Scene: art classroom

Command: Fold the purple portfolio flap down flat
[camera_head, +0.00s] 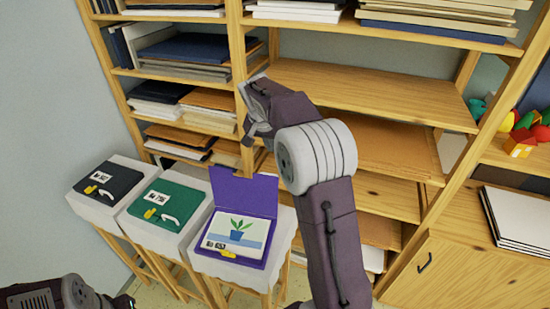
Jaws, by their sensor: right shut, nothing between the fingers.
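The purple portfolio (273,240) lies on a small white-topped stand, the rightmost of three. Its flap (240,190) stands raised at the back edge, and a picture of a plant in a blue pot (236,232) shows inside. My right gripper (255,132) is shut and empty, above and behind the raised flap, apart from it and in front of the shelves. My right arm passes just right of the portfolio. My left arm comes in at the bottom left corner. Its gripper (124,301) is cut off at the bottom edge, so its jaws are unclear.
A green portfolio (163,212) and a black one (112,184) lie closed on the stands to the left. Wooden shelves (350,90) with stacked papers and boards rise behind. A wooden cabinet (475,270) with white sheets (520,220) on top stands at right.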

